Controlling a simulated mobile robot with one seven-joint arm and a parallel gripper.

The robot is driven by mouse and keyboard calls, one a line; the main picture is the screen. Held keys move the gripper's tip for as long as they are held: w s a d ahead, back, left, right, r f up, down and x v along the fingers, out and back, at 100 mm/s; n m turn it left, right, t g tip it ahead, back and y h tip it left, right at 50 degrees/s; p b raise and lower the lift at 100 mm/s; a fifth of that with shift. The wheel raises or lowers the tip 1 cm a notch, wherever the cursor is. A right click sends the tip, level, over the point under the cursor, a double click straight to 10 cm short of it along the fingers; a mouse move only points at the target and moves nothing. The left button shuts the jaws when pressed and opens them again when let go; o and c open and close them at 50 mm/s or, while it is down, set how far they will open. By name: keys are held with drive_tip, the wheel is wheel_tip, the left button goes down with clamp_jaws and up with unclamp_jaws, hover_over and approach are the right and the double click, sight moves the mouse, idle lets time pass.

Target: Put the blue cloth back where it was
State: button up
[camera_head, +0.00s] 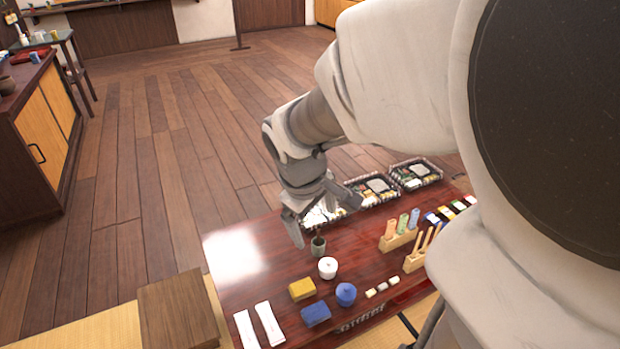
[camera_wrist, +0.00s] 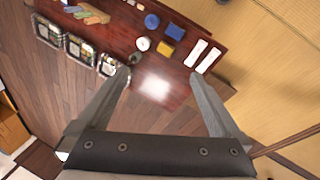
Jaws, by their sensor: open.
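The blue cloth (camera_head: 316,314) is a small folded block lying on the dark red glossy table (camera_head: 235,235) near its front edge. It lies just below a yellow cloth (camera_head: 302,290) and left of a round blue pot (camera_head: 346,294). In the wrist view the blue cloth (camera_wrist: 176,32) shows near the top, beside the yellow cloth (camera_wrist: 166,47). My gripper (camera_head: 322,212) is open and empty above the far part of the table, well away from the blue cloth. Its two fingers (camera_wrist: 160,76) stand wide apart in the wrist view with nothing between them.
A green cup (camera_head: 318,246) and white pot (camera_head: 328,267) stand below my gripper. Two long white pieces (camera_head: 269,323) lie at the table's left front. Lunch trays (camera_head: 415,173) line the far edge; wooden racks (camera_head: 400,240) stand at right. The table's far left is bare.

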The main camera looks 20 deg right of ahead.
drive_tip(key=s+a+r+m+t+y, duration=0.2)
drive_tip(key=s+a+r+m+t, duration=0.1)
drive_tip(key=s+a+r, duration=0.4)
wheel_tip(320, 180, up, 2)
drive_tip(key=s+m, duration=0.1)
drive_tip(key=s, duration=0.2)
drive_tip(key=shift+m+y, duration=0.3)
